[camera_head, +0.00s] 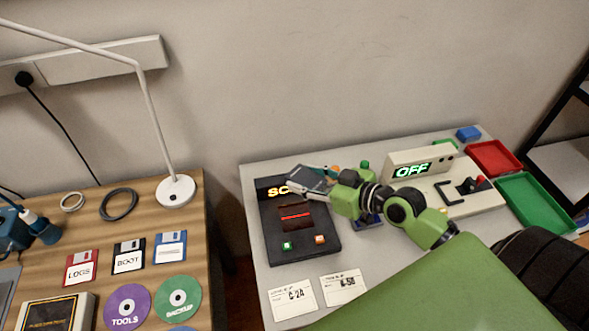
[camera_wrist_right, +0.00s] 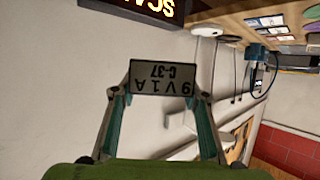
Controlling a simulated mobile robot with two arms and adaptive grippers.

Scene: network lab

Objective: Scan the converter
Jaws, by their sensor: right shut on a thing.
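My right gripper (camera_head: 325,188) is shut on the converter (camera_head: 307,179), a dark grey box, and holds it in the air over the back of the scanner. In the right wrist view the converter (camera_wrist_right: 163,77) sits between the fingertips of my right gripper (camera_wrist_right: 160,92). Its label shows upside down and reads "9V1A" and "C-37". The scanner (camera_head: 283,251) is a black pad with a red line across a dark window, and a green and an orange button in front. Its lit display (camera_head: 272,189) begins "SC"; the converter hides the rest. My left gripper is not in view.
Two paper labels (camera_head: 293,297) lie in front of the scanner. A beige device (camera_head: 420,160) reading "OFF" stands to the right, beside red (camera_head: 495,157) and green (camera_head: 540,203) trays. The wooden table at left holds floppy disks (camera_head: 128,256), discs and a lamp (camera_head: 176,190).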

